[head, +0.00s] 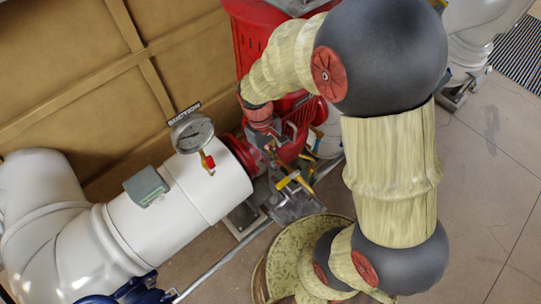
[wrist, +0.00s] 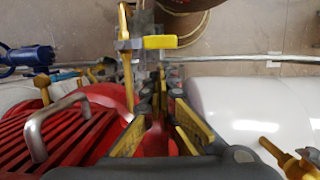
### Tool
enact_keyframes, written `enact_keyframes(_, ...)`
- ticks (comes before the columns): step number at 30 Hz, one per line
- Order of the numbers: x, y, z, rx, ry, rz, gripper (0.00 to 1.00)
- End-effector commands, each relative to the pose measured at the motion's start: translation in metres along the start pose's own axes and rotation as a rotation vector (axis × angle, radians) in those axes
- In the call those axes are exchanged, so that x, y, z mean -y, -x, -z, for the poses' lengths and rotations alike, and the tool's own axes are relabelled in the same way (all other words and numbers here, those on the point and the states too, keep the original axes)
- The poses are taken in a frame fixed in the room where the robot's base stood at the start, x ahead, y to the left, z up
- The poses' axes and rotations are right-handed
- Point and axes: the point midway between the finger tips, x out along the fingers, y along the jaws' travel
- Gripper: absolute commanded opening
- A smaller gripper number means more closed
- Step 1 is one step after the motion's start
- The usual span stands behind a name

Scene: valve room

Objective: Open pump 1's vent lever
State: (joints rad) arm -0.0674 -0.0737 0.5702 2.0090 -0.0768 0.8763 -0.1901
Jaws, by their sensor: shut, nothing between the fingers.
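In the head view my gripper (head: 292,204) hangs beside the red pump (head: 248,45), right of the white suction pipe (head: 188,188). Yellow parts crowd around the fingers there, and I cannot separate the lever from them. My arm hides much of the pump.
A gauge (head: 192,132) under a SUCTION sign and a small red-handled brass valve (head: 209,161) stand on the white pipe. In the wrist view a red grille with a grey handle (wrist: 60,125) lies left. A blue valve part (wrist: 28,57) is farther left. Floor at right is clear.

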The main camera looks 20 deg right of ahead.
Motion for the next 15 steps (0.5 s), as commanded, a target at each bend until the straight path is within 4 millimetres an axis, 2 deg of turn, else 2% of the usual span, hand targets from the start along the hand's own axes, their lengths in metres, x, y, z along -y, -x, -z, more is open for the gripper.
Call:
enact_keyframes(1,0.0,-0.011,0.0,0.003,0.0,0.001,0.0)
enact_keyframes(6,0.0,-0.035,0.0,0.001,0.0,0.0,0.0)
enact_keyframes(10,0.0,-0.047,0.0,0.0,0.0,0.0,0.0)
enact_keyframes(15,0.0,-0.051,0.0,0.0,0.0,0.0,0.0)
